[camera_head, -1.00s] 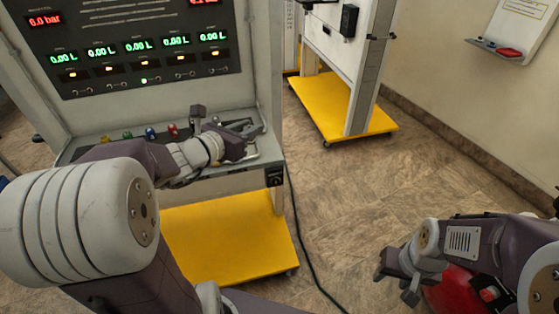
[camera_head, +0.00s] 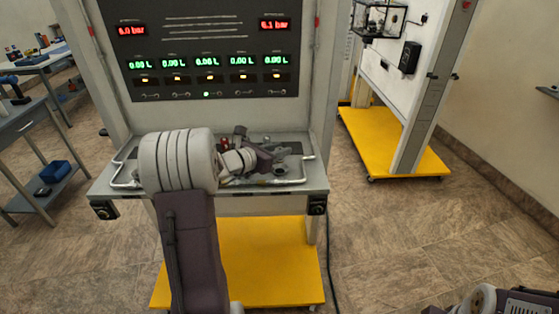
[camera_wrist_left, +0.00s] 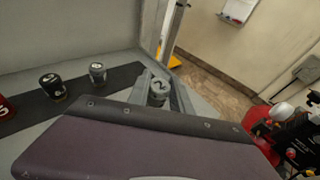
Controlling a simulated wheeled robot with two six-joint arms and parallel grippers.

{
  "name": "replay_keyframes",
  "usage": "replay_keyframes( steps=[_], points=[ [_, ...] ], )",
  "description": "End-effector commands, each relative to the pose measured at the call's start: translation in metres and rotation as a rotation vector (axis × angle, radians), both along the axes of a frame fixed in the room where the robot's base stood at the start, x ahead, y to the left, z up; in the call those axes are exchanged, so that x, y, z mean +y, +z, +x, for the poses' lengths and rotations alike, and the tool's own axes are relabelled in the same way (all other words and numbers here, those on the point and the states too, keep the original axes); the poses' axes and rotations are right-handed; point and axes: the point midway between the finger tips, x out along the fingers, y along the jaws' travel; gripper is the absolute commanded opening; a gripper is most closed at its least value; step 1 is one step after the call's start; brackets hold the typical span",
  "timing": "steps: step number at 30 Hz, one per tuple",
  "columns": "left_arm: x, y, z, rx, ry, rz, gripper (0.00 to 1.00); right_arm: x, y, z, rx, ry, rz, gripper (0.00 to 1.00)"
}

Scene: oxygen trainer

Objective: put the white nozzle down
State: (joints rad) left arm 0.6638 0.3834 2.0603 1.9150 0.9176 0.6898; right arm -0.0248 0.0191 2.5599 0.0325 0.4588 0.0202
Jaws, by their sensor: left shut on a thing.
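My left gripper (camera_head: 283,165) is over the right part of the trainer's grey shelf (camera_head: 108,190). In the left wrist view its fingers (camera_wrist_left: 158,95) are shut on a small pale nozzle (camera_wrist_left: 159,86) with a dark mark on its top, seemingly the white nozzle. The nozzle is upright, low over the right end of the dark strip (camera_wrist_left: 125,76); I cannot tell whether it touches. My forearm hides its lower part. In the head view it is too small to make out. Only part of my right arm shows at the lower right; its jaws are out of frame.
On the strip, left of the gripper, stand a grey nozzle (camera_wrist_left: 97,72), a black one (camera_wrist_left: 52,86) and part of a red one (camera_wrist_left: 5,108). The display panel (camera_head: 208,50) rises behind the shelf. Metal handles (camera_head: 308,168) edge the shelf.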

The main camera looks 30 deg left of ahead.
Motion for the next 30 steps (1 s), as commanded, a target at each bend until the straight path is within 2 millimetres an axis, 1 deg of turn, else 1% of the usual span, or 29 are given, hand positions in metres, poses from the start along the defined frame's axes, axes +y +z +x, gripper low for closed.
replay_keyframes(
  steps=[3,6,9,14,20,21,22,23,30],
  points=[
    [-0.001,-0.022,0.000,0.004,0.001,-0.005,0.00,0.000,-0.005,0.000,0.000,0.000,0.000,0.48],
    [-0.001,-0.036,0.000,0.003,0.000,-0.004,0.00,0.000,-0.006,0.000,0.000,0.000,0.000,0.48],
    [-0.001,-0.040,0.000,0.000,0.000,-0.001,0.00,0.000,-0.006,0.000,0.000,0.000,0.000,0.48],
    [-0.001,-0.039,0.000,0.000,0.000,0.000,0.00,0.000,-0.006,0.000,0.000,0.000,0.000,0.48],
    [-0.001,-0.045,0.000,0.000,0.000,0.000,0.00,0.000,-0.013,0.000,0.000,0.000,0.000,0.48],
    [-0.001,-0.043,0.000,0.000,0.000,0.000,0.37,0.000,-0.011,0.000,0.000,0.000,0.000,0.48],
    [-0.001,-0.043,0.000,0.001,0.000,0.000,0.45,0.000,-0.010,0.000,0.000,0.000,0.000,0.48],
    [-0.001,-0.043,0.000,0.001,0.000,0.000,0.48,0.000,-0.010,0.000,0.000,0.000,0.000,0.48],
    [-0.001,-0.043,0.000,0.001,0.000,-0.001,0.48,0.000,-0.010,0.000,0.000,0.000,0.000,0.48]
  ],
)
